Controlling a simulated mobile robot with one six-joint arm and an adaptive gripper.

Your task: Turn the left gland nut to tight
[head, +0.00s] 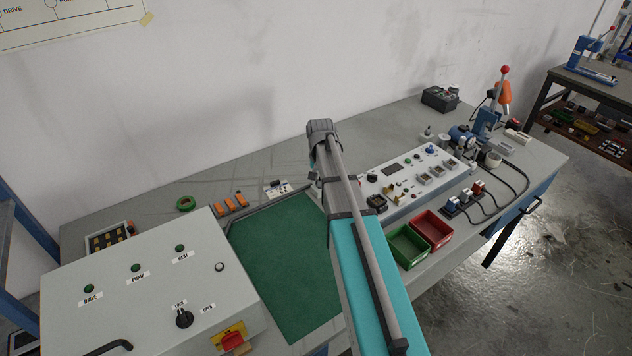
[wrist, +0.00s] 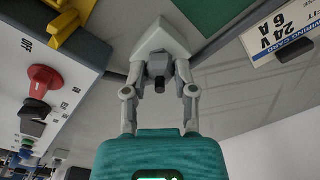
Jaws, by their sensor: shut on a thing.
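In the wrist view my gripper (wrist: 160,68) is shut on a dark gland nut (wrist: 157,67). The nut sits at the face of a small light-grey block (wrist: 164,38), with one finger on each side. A short black stub points from the nut back towards my palm. I cannot tell from the picture how tight the nut is, and no second nut shows clearly. In the head view my own arm hides the gripper, the nut and the block.
A grey control panel (head: 412,172) with a red knob (wrist: 42,80) stands close by. A wiring card (wrist: 284,34) and a green mat (head: 280,262) lie near. Red (head: 432,229) and green (head: 407,246) bins and a switch box (head: 150,285) are on the bench.

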